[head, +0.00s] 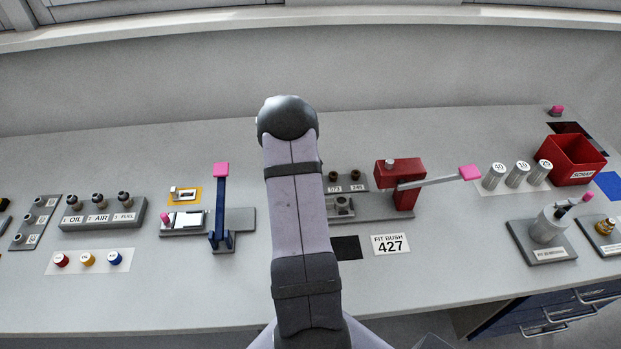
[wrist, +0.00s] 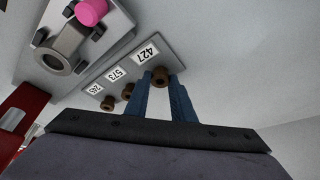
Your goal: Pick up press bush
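In the wrist view, a brown press bush (wrist: 160,79) sits at the end of the row by the label 427 (wrist: 147,54). My gripper (wrist: 161,84) has its two blue fingers on either side of that bush. The fingertips look very close to it; I cannot tell whether they grip it. The bush still appears in line with the row. Two more brown bushes stand by labels 573 (wrist: 128,91) and 245 (wrist: 107,103). In the head view, my arm hides the gripper and the 427 bush. A card (head: 391,243) reads "FIT BUSH 427".
A red press (head: 395,185) with a pink-tipped lever (head: 469,173) stands right of the bush row. A blue lever with a pink top (head: 221,200) stands to the left. Silver cylinders (head: 517,175) and a red scrap bin (head: 577,162) are at the far right.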

